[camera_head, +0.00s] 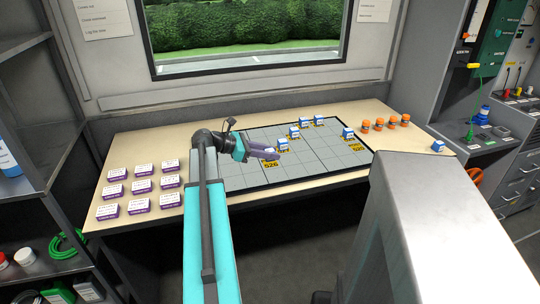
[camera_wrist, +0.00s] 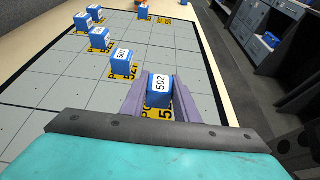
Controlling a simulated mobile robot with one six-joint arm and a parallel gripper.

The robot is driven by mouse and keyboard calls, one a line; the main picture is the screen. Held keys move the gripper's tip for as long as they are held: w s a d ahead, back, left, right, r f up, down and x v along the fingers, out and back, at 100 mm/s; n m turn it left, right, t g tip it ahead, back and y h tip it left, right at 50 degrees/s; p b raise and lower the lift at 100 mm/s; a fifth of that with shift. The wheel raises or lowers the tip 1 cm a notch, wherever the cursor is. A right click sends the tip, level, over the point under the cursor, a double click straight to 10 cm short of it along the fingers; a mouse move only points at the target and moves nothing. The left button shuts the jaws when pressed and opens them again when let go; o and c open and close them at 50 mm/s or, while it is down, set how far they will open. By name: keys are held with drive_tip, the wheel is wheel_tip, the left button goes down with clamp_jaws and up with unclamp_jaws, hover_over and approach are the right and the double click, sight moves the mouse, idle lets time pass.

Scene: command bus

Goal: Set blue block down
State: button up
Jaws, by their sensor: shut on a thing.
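The blue block (camera_wrist: 158,93), with a white top reading 502, is between the purple fingers of my gripper (camera_wrist: 158,80) in the wrist view. The fingers are shut on it. It is right over a yellow label (camera_wrist: 160,113), partly covered; I cannot tell whether it touches the board. In the head view my gripper (camera_head: 271,155) is low over the grey gridded board (camera_head: 245,176), beside a yellow label (camera_head: 271,165). The held block is hidden there by the fingers.
Another blue block (camera_head: 282,144), reading 501 in the wrist view (camera_wrist: 121,62), stands close by. Several more blue blocks (camera_head: 295,132) stand farther back. Orange jars (camera_head: 379,124) are at the right, purple-and-white blocks (camera_head: 140,186) at the left. The board's front is clear.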

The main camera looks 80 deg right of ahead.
drive_tip(key=shift+f, duration=0.7)
drive_tip(key=shift+f, duration=0.1)
drive_tip(key=o, duration=1)
drive_tip(key=shift+w+r, duration=0.2)
drive_tip(key=shift+w, duration=0.05)
drive_tip(key=v, duration=1.1)
drive_tip(key=shift+w+a+r, duration=0.1)
drive_tip(key=shift+w+a, duration=0.1)
drive_tip(key=shift+a, duration=0.05)
